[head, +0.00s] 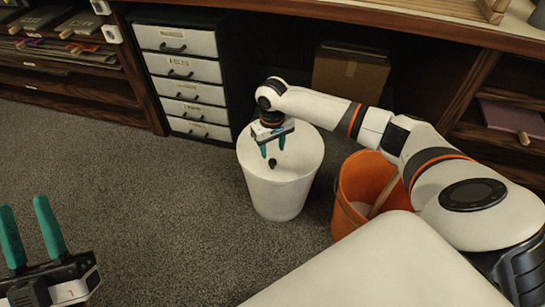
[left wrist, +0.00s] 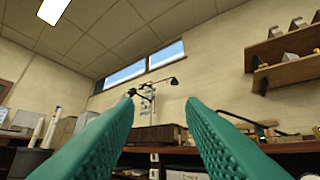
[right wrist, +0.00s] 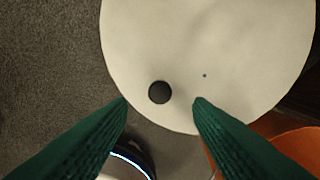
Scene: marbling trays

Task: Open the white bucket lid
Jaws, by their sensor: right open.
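The white bucket (head: 277,195) stands on the carpet with its white lid (head: 304,150) on top. A small black knob (head: 272,163) sticks up from the lid. In the right wrist view the lid (right wrist: 230,50) fills the upper middle, and the knob (right wrist: 160,92) lies ahead of and between the fingertips. My right gripper (head: 272,147) is open and empty above the lid, pointing down, with the knob close by its fingertips. My left gripper (head: 27,222) is open and empty at the lower left, away from the bucket; its fingers (left wrist: 160,108) point up toward the room.
An orange bucket (head: 348,190) with a stick in it stands right of the white bucket, under my right arm. A drawer unit (head: 183,75) and a cardboard box (head: 350,70) stand behind, below the counter. Carpet (head: 150,190) to the left is clear.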

